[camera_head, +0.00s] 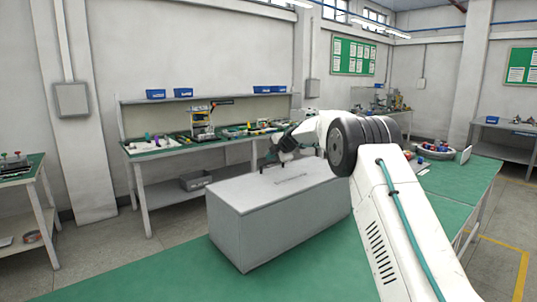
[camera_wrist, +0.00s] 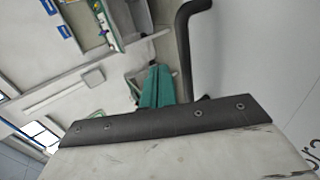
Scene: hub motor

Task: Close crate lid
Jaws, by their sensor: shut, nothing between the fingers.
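The grey crate (camera_head: 238,232) stands on the green tabletop. Its lid (camera_head: 310,178) lies flat across the top, and I see no gap along the near edges; the far edge is partly hidden by my arm. My gripper (camera_head: 277,153) is at the far left part of the lid, close to a dark handle (camera_head: 268,164). In the wrist view my teal fingers (camera_wrist: 156,86) are shut with nothing between them. The black handle (camera_wrist: 185,48) is beside them, and the grey lid surface (camera_wrist: 265,60) fills the right side. Whether the fingers touch the handle I cannot tell.
A workbench (camera_head: 165,150) with tools and parts stands behind the crate, with a grey bin (camera_head: 196,180) on its lower shelf. The near left tabletop is clear.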

